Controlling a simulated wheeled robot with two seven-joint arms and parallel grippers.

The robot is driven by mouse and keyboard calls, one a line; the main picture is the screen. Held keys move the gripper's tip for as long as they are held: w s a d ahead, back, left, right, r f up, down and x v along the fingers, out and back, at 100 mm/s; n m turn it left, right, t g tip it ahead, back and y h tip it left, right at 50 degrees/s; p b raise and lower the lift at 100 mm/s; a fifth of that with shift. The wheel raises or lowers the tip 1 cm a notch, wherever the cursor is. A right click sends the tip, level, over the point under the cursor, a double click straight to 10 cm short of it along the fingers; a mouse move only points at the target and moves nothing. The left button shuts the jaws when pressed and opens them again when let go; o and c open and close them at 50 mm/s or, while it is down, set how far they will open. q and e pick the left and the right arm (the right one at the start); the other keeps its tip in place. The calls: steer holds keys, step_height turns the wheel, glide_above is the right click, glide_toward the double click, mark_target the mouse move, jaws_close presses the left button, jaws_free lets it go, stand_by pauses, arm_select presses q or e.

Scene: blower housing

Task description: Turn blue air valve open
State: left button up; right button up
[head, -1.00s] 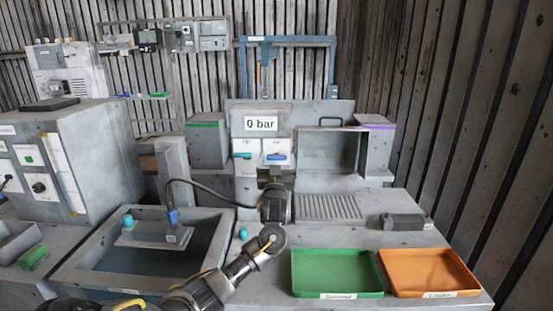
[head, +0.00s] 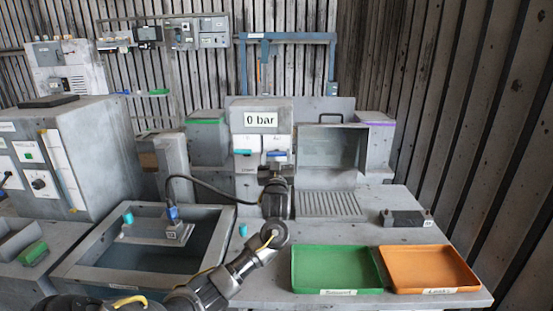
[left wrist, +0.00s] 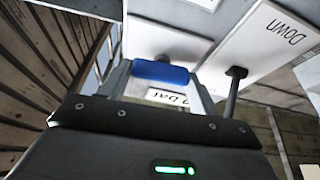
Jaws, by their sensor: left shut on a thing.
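The blue air valve (head: 278,153) is on the white panel below the "0 bar" display (head: 261,120), to the right of a teal valve handle (head: 243,152). My left gripper (head: 276,165) comes up from below and is shut on the blue valve. The handle looks roughly level. My right gripper is not in view.
A green tray (head: 337,291) and an orange tray (head: 430,290) lie at the front right. A grey block (head: 406,218) sits behind them. A sunken basin (head: 85,272) is at the left, with a cable-fed connector (head: 173,214). A white "DOWN" panel (left wrist: 285,30) shows in the left wrist view.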

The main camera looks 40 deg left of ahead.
arm_select(q)
steer(key=n+g+y+b, duration=0.1)
steer(key=n, duration=0.2)
steer(key=n+g+y+b, duration=0.1)
steer(key=n, duration=0.1)
steer(key=shift+f+n+b, duration=0.15)
steer(key=shift+n+b, duration=0.15)
steer(key=shift+n, duration=0.1)
steer(key=n+g+b, duration=0.1)
steer(key=n, duration=0.2)
steer(key=n+g+y+b, duration=0.1)
steer(key=n+g, duration=0.1)
steer(key=n, duration=0.2)
steer(key=shift+d+b, duration=0.1)
steer(key=shift+b, duration=0.2)
steer(key=n+g+b, duration=0.1)
steer(key=n, duration=0.2)
steer(key=n+g+b, duration=0.1)
steer(key=n+g, duration=0.1)
steer(key=n, duration=0.2)
steer(key=shift+h, duration=0.4)
steer(key=shift+r+n+b, duration=0.2)
steer(key=shift+n+b, duration=0.15)
steer(key=shift+n, duration=0.25)
steer(key=shift+n+h, duration=0.3)
steer(key=o, duration=1)
